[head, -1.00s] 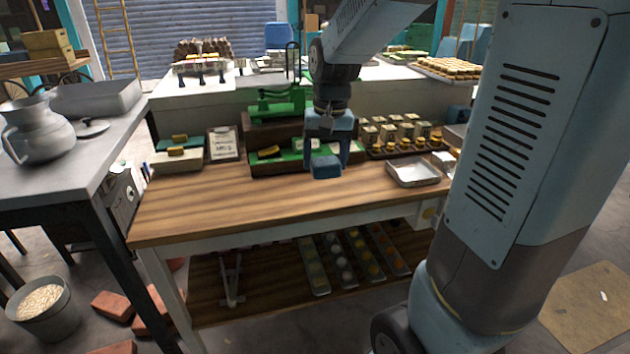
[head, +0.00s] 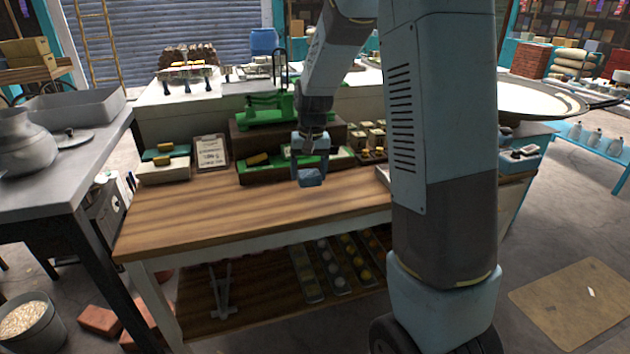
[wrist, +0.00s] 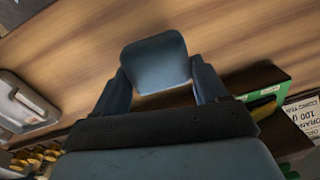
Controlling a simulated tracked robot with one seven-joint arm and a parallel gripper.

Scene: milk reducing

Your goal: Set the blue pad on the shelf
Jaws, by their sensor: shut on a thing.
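The blue pad (head: 311,177) is a small rounded block held between the fingertips of my gripper (head: 310,170), a little above the wooden table top (head: 220,205). In the wrist view the blue pad (wrist: 156,62) spans the gap between the two fingers of my gripper (wrist: 158,80), which are shut on it. The shelf (head: 250,300) is the wooden board under the table, with several trays of round items (head: 333,268) and a pale metal stand (head: 218,290) on it. Part of the shelf's right side is hidden behind my arm.
A green scale (head: 265,108) and wooden risers (head: 255,172) stand behind the pad. A clipboard (head: 211,153) and boxes (head: 165,168) stand to the left. The front left of the table top is clear. A bucket (head: 30,322) and bricks (head: 100,320) lie on the floor at left.

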